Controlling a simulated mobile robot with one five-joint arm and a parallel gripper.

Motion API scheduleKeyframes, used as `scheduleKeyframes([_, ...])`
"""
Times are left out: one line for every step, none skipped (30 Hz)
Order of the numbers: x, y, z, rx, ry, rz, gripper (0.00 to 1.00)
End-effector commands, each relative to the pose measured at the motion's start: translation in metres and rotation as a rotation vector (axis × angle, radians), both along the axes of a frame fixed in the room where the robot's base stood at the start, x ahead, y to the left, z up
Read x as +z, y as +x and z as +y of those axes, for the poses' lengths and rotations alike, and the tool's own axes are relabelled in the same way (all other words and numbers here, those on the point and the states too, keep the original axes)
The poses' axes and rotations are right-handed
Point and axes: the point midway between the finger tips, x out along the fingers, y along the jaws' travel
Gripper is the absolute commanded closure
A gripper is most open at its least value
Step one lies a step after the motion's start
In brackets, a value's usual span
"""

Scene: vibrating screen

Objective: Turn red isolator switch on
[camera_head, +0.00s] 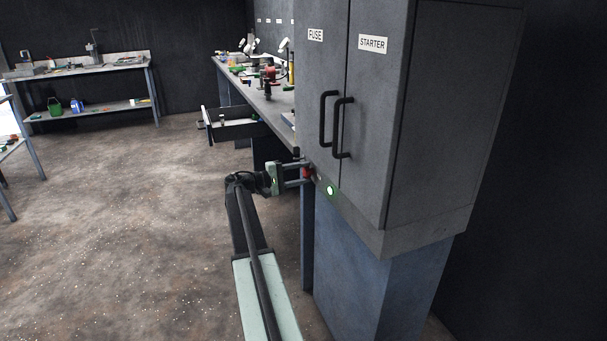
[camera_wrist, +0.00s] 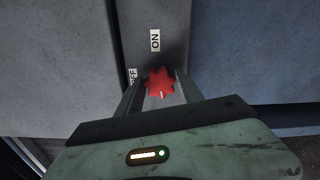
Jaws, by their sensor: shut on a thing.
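The red isolator switch (camera_wrist: 159,82) is a lobed red knob on the grey cabinet's lower front strip. In the wrist view it sits between the two fingers of my gripper (camera_wrist: 160,92), which is shut on it. A white mark shows on the knob's near edge. An ON label (camera_wrist: 154,40) is above the knob and a partly hidden OFF label (camera_wrist: 132,76) is to its left. In the head view my gripper (camera_head: 308,174) reaches the cabinet's lower edge, and a bit of the red knob (camera_head: 308,172) shows at the fingertips. A lit green lamp (camera_head: 330,190) is just right of it.
The grey cabinet (camera_head: 425,130) has FUSE and STARTER doors with black handles (camera_head: 341,128), on a blue pedestal (camera_head: 365,270). A workbench with an open drawer (camera_head: 240,130) stands behind it. Another bench (camera_head: 85,70) is at the far left. The floor (camera_head: 130,220) at left is clear.

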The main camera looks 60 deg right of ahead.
Motion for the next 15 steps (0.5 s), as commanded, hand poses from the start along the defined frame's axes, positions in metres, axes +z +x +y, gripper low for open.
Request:
scheduleKeyframes([-0.0018, 0.0001, 0.0019, -0.003, -0.013, -0.027, 0.97])
scheduleKeyframes([-0.0018, 0.0002, 0.0019, -0.002, -0.024, -0.042, 0.97])
scheduleKeyframes([-0.0018, 0.0002, 0.0019, -0.003, -0.038, -0.061, 0.97])
scheduleKeyframes([-0.0018, 0.0002, 0.0019, -0.002, -0.048, -0.075, 0.97])
scheduleKeyframes([-0.0017, 0.0002, 0.0019, -0.002, -0.057, -0.086, 0.97])
scheduleKeyframes([-0.0018, 0.0003, 0.0018, -0.002, -0.069, -0.102, 0.97])
scheduleKeyframes([-0.0018, 0.0002, 0.0017, -0.002, -0.076, -0.112, 0.97])
scheduleKeyframes([-0.0017, 0.0003, 0.0017, -0.002, -0.084, -0.122, 0.97])
scheduleKeyframes([-0.0017, 0.0003, 0.0017, -0.002, -0.092, -0.132, 0.97])
scheduleKeyframes([-0.0016, 0.0003, 0.0016, -0.002, -0.098, -0.14, 0.97])
scheduleKeyframes([-0.0016, 0.0002, 0.0016, -0.002, -0.103, -0.147, 0.97])
scheduleKeyframes([-0.0016, 0.0003, 0.0015, -0.002, -0.109, -0.155, 0.97])
scheduleKeyframes([-0.0015, 0.0004, 0.0014, -0.002, -0.112, -0.16, 0.97])
scheduleKeyframes([-0.0015, 0.0004, 0.0014, -0.002, -0.115, -0.164, 0.97])
scheduleKeyframes([-0.0014, 0.0005, 0.0013, -0.002, -0.119, -0.169, 0.97])
